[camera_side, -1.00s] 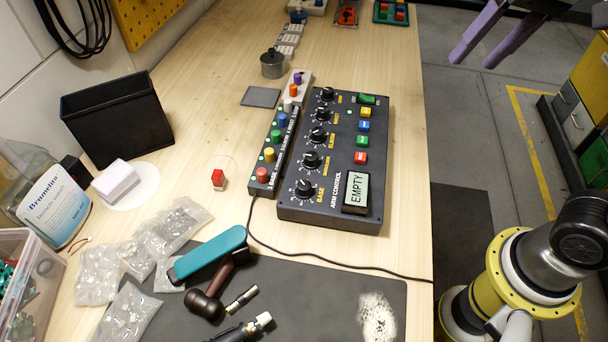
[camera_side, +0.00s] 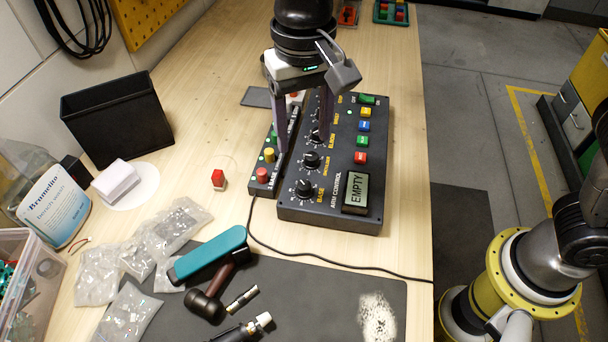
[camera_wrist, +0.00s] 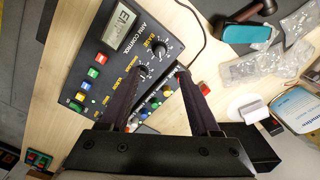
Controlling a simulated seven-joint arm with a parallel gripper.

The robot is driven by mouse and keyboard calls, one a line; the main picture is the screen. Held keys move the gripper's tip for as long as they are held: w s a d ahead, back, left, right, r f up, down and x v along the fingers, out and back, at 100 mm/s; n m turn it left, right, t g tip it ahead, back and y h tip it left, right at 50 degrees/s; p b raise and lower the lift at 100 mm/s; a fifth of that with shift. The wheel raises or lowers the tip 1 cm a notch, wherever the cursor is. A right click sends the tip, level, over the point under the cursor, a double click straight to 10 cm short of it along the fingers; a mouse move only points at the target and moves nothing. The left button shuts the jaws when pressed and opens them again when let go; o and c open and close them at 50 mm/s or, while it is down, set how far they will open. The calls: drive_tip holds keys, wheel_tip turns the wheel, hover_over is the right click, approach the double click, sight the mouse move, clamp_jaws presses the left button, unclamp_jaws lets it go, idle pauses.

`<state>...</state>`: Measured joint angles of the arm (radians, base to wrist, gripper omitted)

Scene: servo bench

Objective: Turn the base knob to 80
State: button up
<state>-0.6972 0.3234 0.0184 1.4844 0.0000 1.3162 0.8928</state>
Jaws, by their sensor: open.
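The base knob (camera_side: 304,188) is a black dial at the near left of the dark ARM CONTROL box (camera_side: 337,215), beside the word BASE. It also shows, uncovered, in the wrist view (camera_wrist: 158,49). Its exact setting is too small to read. The box's display (camera_side: 356,190) reads EMPTY. My gripper (camera_side: 304,146) is open and empty, pointing down above the box's left side, farther back than the base knob. In the wrist view the fingertips (camera_wrist: 161,72) lie beyond the shoulder knob (camera_wrist: 143,72) area, apart from the base knob. My fingers partly hide the farther knobs.
A narrow strip of coloured buttons (camera_side: 262,175) lies along the box's left edge. A red block (camera_side: 218,179) stands further left. A cable runs from the strip past the box's front. A teal case (camera_side: 208,252) and hammer lie nearer. Bare wood lies right of the box.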

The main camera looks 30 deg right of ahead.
sight(304, 184)
wheel_tip(304, 184, down, 11)
drive_tip(key=shift+f, duration=0.1)
idle(0.3)
clamp_jaws()
